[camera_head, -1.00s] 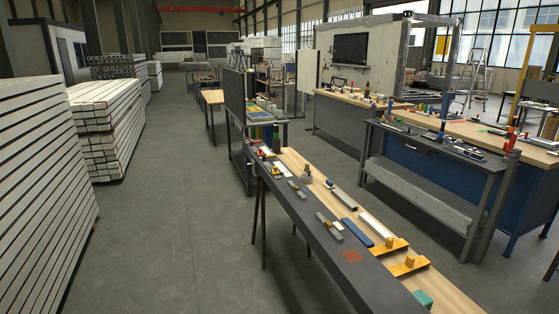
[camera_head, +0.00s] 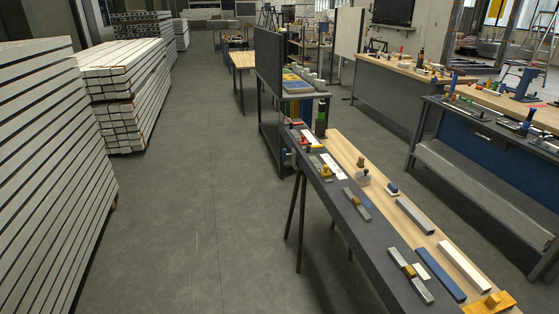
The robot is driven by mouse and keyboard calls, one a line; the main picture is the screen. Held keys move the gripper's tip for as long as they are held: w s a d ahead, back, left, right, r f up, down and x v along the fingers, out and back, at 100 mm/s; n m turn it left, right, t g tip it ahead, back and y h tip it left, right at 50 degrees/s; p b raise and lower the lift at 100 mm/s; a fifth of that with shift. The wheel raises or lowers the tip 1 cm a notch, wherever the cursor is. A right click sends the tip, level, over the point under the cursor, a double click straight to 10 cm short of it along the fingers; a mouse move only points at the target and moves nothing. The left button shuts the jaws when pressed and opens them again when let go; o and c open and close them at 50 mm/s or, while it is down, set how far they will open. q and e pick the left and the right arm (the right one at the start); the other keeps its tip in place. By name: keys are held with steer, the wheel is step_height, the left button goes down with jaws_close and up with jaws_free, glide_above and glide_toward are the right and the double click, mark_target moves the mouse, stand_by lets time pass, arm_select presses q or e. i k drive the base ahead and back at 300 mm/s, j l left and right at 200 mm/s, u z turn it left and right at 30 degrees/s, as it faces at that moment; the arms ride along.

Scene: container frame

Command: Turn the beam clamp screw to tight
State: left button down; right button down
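I cannot pick out a beam clamp or its screw with certainty at this distance. Small red, black and yellow fittings (camera_head: 326,171) sit at the far end of the narrow dark bench (camera_head: 345,222). Nearer on it lie grey bars with a small brown or yellow block across them, one in the middle (camera_head: 357,203) and one closer (camera_head: 410,272). Neither of my grippers shows in the head view.
A wooden bench (camera_head: 379,186) adjoins the dark one, with bars and a yellow bracket (camera_head: 489,303). Stacked white beams (camera_head: 45,180) stand at left. A blue workbench (camera_head: 490,152) stands at right. The grey floor (camera_head: 200,220) between is clear.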

mark_target(284, 151)
steer(key=i+j, duration=0.15)
steer(key=i, duration=0.35)
steer(key=i+j, duration=0.1)
steer(key=i, duration=0.4)
steer(key=i+j+z, duration=0.1)
steer(key=i, duration=0.4)
steer(key=i+j, duration=0.2)
steer(key=i, duration=0.3)
steer(key=i+j, duration=0.15)
steer(key=i, duration=0.35)
steer(key=i+j+z, duration=0.1)
steer(key=i, duration=0.4)
steer(key=j, duration=0.1)
